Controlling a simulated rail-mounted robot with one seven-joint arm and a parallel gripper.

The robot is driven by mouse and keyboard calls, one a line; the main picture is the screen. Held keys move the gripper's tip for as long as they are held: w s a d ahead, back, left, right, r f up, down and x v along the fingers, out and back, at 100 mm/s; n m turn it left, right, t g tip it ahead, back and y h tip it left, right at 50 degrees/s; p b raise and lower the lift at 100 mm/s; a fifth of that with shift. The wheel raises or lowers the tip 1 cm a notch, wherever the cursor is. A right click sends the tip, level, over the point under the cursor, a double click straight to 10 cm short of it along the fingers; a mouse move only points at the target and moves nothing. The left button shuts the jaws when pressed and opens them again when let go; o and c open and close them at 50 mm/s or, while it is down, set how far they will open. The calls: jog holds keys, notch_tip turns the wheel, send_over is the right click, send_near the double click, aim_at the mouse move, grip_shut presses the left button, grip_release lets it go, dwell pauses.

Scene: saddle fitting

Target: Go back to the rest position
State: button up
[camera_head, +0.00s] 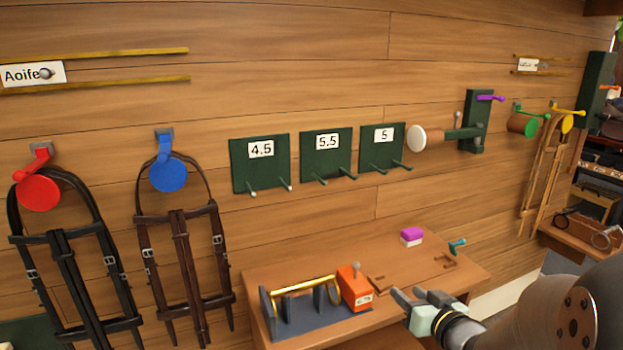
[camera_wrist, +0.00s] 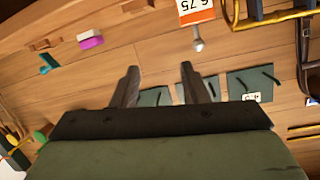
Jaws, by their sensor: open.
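My gripper (camera_head: 408,305) is in front of the wooden bench at the lower right of the head view. In the wrist view my gripper (camera_wrist: 158,80) shows two dark fingers spread apart with nothing between them. Its fingertips look clear of the bench and the things on it in that view. My arm enters from the lower right corner of the head view and hides part of the bench's right end.
The bench (camera_head: 400,270) holds an orange block (camera_head: 354,287), a rack (camera_head: 290,328) with a gold bar, a purple-and-white block (camera_head: 411,237) and a teal piece (camera_head: 457,245). Green plates (camera_head: 327,168) with pegs, bridles (camera_head: 180,255) and a bracket (camera_head: 474,125) hang on the wall.

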jog(key=s+a+r+g+h+p, duration=0.1)
jog(key=s+a+r+g+p, duration=0.1)
jog(key=s, duration=0.5)
jog(key=s+a+r+g+h+p, duration=0.1)
jog(key=s+a+r+g+p, duration=0.2)
jog(key=s+g, duration=0.4)
jog(key=s+a+r+g+h+p, duration=0.1)
jog(key=s+a+g+p, duration=0.3)
jog(key=s, duration=0.4)
jog(key=shift+s+r+g+h+p, duration=0.4)
jog(key=shift+r+g+p, duration=0.2)
jog(key=shift+r+p, duration=0.5)
